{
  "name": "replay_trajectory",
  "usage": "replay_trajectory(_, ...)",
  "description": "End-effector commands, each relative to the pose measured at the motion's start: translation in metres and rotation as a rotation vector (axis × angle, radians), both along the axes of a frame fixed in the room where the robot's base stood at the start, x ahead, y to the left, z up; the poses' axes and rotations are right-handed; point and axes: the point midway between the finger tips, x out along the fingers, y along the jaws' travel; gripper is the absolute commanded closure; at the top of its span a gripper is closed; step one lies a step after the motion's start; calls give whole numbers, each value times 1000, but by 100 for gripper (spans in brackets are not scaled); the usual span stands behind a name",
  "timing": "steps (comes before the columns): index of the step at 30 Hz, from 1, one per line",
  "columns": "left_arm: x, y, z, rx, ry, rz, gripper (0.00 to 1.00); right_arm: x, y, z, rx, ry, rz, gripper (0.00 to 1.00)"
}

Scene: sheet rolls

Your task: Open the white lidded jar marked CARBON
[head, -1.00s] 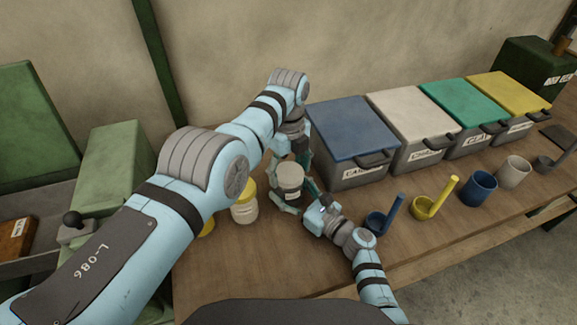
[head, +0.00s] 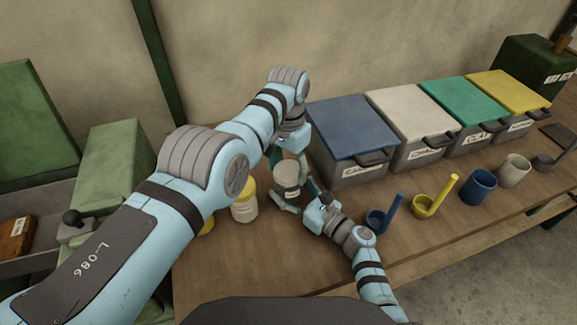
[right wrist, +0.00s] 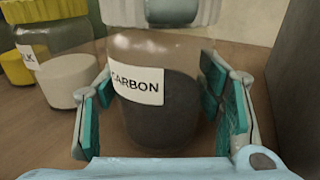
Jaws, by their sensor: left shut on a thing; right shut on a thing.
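The carbon jar (head: 292,192) stands on the bench beside the blue-lidded bin. In the right wrist view the jar (right wrist: 172,112) is clear glass with dark contents, a CARBON label and a white ribbed lid (right wrist: 208,10), cut off by the top edge. The lid (head: 286,170) still sits on the jar. My left gripper (head: 290,160) reaches down from above and is shut on the lid; a finger of it crosses the lid in the right wrist view. My right gripper (head: 298,203) is shut on the jar's body, with green pads (right wrist: 155,105) on either side.
A yellow-lidded jar (head: 244,208) stands close to the left, another partly behind my left arm. A row of lidded bins starts with the blue one (head: 352,128) at right. A blue scoop (head: 380,221), yellow scoop (head: 426,206) and cups stand to the right. The front bench is clear.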

Motion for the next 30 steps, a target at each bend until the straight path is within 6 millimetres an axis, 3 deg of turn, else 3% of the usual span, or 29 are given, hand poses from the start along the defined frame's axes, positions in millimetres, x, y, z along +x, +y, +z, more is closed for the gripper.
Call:
replay_trajectory(4, -1, -1, 0, 0, 3, -3, 75, 0, 0, 1, 1, -1, -1, 100)
replay_trajectory(5, -1, -1, 0, 0, 3, -3, 40, 0, 0, 1, 1, -1, -1, 100)
replay_trajectory(9, -1, 0, 0, 0, 3, -4, 21, 0, 0, 1, 1, -1, -1, 100)
replay_trajectory(18, 0, 0, 3, 0, 0, -5, 21, 0, 0, 1, 1, -1, 0, 100)
replay_trajectory(25, 1, 0, 39, 0, -1, -5, 21, 0, 0, 1, 1, -1, 0, 100)
replay_trajectory(30, 1, 0, 52, -1, 1, -89, 24, 0, 0, 1, 1, -1, 0, 100)
